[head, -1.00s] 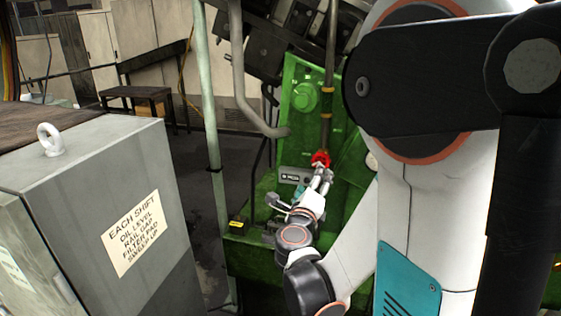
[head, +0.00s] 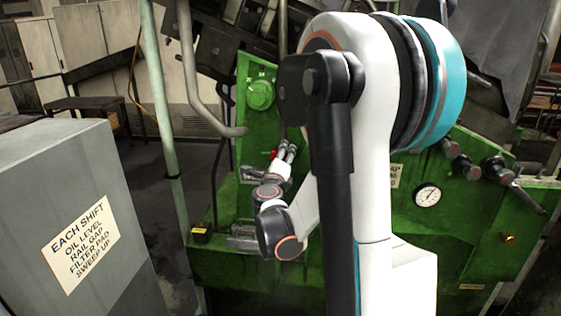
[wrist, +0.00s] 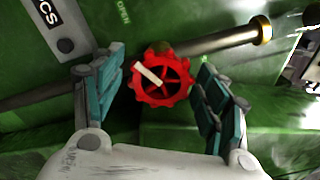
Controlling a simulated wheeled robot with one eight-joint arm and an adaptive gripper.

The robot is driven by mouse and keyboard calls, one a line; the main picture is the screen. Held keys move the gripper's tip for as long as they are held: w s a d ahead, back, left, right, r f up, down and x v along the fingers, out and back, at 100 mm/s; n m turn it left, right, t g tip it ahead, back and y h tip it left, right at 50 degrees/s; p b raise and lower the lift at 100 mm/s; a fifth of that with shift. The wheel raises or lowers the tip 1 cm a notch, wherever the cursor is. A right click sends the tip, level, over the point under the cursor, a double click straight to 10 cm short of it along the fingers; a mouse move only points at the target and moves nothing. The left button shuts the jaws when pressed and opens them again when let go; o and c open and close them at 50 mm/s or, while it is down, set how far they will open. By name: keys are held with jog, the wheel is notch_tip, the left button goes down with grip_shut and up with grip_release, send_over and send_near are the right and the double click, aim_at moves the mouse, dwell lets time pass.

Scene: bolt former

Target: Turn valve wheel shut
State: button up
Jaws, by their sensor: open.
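The red valve wheel (wrist: 178,96) is in the middle of the wrist view, with spokes, a knobbed rim and a white bar at its upper left. It sits by a pipe on the green machine. My gripper (wrist: 158,74) is open, with one teal-padded finger on each side of the wheel; gaps show between the pads and the rim. In the head view only a small red piece of the wheel (head: 275,154) shows beside my gripper (head: 289,150). Whether the fingers reach the wheel's depth is unclear.
A brass-ended pipe (wrist: 225,38) runs just above the right finger. A grey cabinet (head: 125,235) stands at left, and a pale green post (head: 163,120) rises between it and the machine.

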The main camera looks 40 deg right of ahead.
jog(key=shift+w+d, duration=0.15)
jog(key=c, duration=1.1)
